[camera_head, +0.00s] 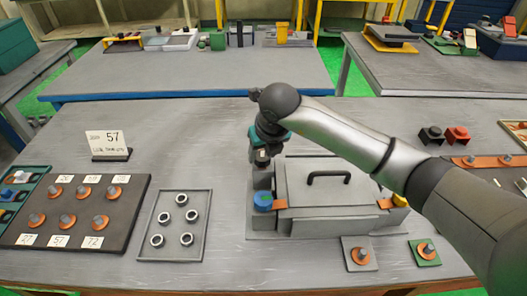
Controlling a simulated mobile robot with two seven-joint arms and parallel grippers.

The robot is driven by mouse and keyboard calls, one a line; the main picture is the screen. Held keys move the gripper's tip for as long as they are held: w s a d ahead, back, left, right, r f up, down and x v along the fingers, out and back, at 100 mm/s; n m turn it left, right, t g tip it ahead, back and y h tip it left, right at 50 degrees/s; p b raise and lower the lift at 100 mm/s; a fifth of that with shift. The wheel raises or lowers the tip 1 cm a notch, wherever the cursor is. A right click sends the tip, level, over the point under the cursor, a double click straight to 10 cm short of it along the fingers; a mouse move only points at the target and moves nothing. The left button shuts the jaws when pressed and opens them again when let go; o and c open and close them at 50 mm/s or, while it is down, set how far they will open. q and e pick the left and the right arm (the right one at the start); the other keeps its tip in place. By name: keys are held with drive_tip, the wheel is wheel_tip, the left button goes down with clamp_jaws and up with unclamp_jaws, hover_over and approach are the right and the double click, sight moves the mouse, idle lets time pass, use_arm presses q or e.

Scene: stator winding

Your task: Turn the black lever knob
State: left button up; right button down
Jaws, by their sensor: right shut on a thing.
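My right gripper (262,160) points down over the back left corner of a grey machine (300,222) on the table. It is shut on a small dark piece there, which appears to be the black lever knob. The fingers and wrist cover most of the knob, so its turn angle cannot be told. The machine has a grey lid (335,195) with a black handle (328,176), and a blue round part (263,200) at its front left, just below my gripper. My left gripper is not in view.
A grey tray of rings (175,225), a dark board with copper-coloured parts (85,212) and a "57" card (108,143) stand to the left. Two small plates, one grey (360,265) and one green (425,258), lie in front. Black and red blocks (443,134) stand at right.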

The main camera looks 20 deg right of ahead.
drive_tip(key=m, duration=0.1)
drive_tip(key=m+h, duration=0.1)
drive_tip(key=m, duration=0.2)
drive_tip(key=shift+w+a+r+m+h, duration=0.2)
drive_tip(key=shift+r+m+h, duration=0.1)
drive_tip(key=shift+h, duration=0.1)
drive_tip(key=m+h+b, duration=0.1)
drive_tip(key=m, duration=0.2)
drive_tip(key=shift+m+g, duration=0.4)
drive_tip(key=m+g+h, duration=0.1)
drive_tip(key=m, duration=0.3)
drive_tip(key=shift+w+a+b, duration=0.1)
drive_tip(key=shift+b, duration=0.25)
drive_tip(key=shift+m+g+h, duration=0.4)
drive_tip(key=shift+m+g, duration=0.3)
drive_tip(key=shift+m, duration=1.1)
drive_tip(key=shift+w, duration=0.1)
drive_tip(key=c, duration=0.6)
unclamp_jaws()
drive_tip(key=o, duration=0.4)
drive_tip(key=shift+f, duration=0.15)
drive_tip(key=shift+c, duration=0.2)
